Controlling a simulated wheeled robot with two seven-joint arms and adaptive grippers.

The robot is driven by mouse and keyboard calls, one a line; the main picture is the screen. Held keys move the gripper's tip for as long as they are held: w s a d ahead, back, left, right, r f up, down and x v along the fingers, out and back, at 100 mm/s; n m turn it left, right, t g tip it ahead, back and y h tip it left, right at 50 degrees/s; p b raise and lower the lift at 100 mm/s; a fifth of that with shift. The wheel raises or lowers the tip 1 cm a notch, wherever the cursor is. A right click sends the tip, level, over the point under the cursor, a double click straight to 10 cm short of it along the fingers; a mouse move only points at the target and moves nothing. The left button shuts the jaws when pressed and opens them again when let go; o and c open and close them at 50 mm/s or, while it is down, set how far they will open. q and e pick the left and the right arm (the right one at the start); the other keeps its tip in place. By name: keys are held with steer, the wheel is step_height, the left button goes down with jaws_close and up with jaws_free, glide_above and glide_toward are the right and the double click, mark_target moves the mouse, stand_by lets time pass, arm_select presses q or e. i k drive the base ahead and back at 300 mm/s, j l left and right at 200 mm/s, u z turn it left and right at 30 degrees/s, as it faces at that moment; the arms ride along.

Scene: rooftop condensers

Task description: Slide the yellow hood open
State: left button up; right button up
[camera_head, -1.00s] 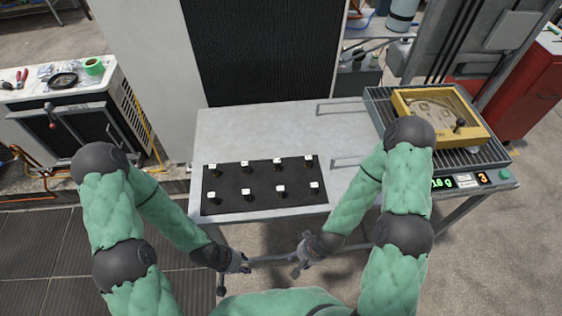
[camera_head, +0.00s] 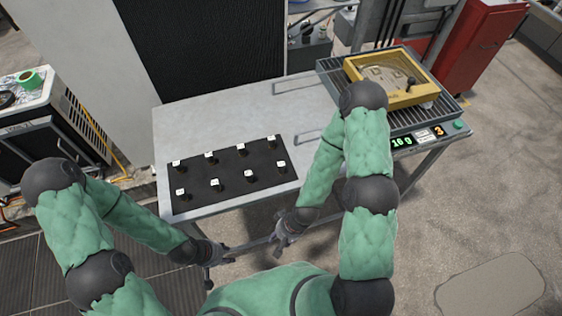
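The yellow hood (camera_head: 414,97) is a low rectangular frame with a clear-looking top and a dark knob. It sits on the grey ribbed platform of a scale (camera_head: 447,109) at the right end of the table and looks closed. My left gripper (camera_head: 216,264) hangs at the table's front edge, empty, its fingers apart. My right gripper (camera_head: 281,240) is also low at the front edge, empty and open, well left of and below the hood. My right arm's elbow covers the hood's near left corner.
A black mat (camera_head: 230,176) with several white-topped pegs lies on the grey table (camera_head: 215,118). Wire handles lie near the scale. The scale's display (camera_head: 402,141) reads about 16 g and 3. A red cabinet (camera_head: 487,45) stands behind right; open floor lies right.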

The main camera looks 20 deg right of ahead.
mark_target(409, 97)
steer(key=z, duration=1.5)
